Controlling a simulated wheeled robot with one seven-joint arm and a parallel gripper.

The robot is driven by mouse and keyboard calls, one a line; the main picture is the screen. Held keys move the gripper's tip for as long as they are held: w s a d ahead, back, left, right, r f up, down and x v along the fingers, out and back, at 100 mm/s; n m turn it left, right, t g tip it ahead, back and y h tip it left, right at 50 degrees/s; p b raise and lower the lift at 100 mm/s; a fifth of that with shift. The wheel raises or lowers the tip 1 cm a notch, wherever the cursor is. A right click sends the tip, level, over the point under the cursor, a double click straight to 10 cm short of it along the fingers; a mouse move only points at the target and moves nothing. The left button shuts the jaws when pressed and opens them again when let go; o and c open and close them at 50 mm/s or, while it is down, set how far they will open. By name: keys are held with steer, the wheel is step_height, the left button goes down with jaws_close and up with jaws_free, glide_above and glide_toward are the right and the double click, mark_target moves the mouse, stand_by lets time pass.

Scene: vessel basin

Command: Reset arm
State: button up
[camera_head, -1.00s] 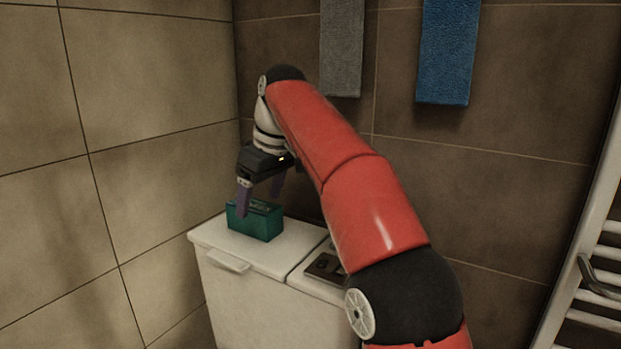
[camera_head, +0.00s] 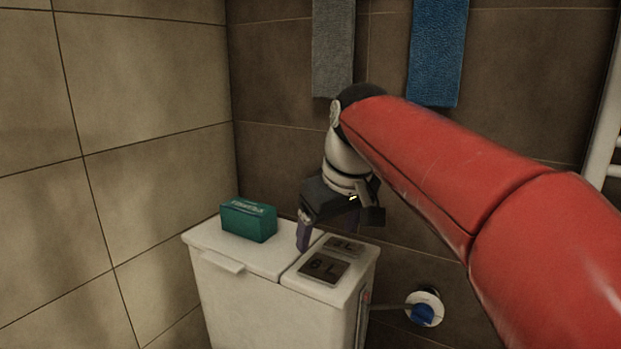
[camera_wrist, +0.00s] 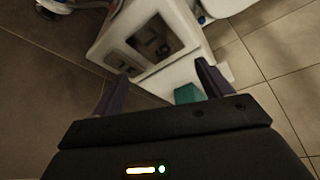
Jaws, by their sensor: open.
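My gripper (camera_head: 328,232) is open and empty. In the head view it hangs above the white cabinet, over its right part with the dark panels, to the right of the green box. The wrist view shows its two fingers (camera_wrist: 160,88) spread apart with nothing between them. The green box (camera_head: 248,222) sits on the left part of the white cabinet top (camera_head: 215,240), apart from the gripper. Part of the green box also shows in the wrist view (camera_wrist: 187,94), near the right finger. My red arm reaches in from the right.
A grey towel (camera_head: 333,50) and a blue towel (camera_head: 437,50) hang on the back wall. A blue-and-white valve (camera_head: 424,308) is right of the cabinet. A white rail (camera_head: 604,130) stands at far right.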

steer(key=s+d+f+m+t+h, duration=0.1)
steer(key=s+d+f+m, duration=0.2)
steer(key=s+d+f, duration=0.3)
steer(key=s+d+f+m+h, duration=0.1)
steer(key=s+d+f+m, duration=0.2)
steer(key=s+d+f, duration=0.3)
steer(key=s+f, duration=0.5)
steer(key=s, duration=0.2)
steer(key=shift+d+m+t, duration=0.15)
steer(key=shift+m+t, duration=0.15)
steer(key=shift+t, duration=0.1)
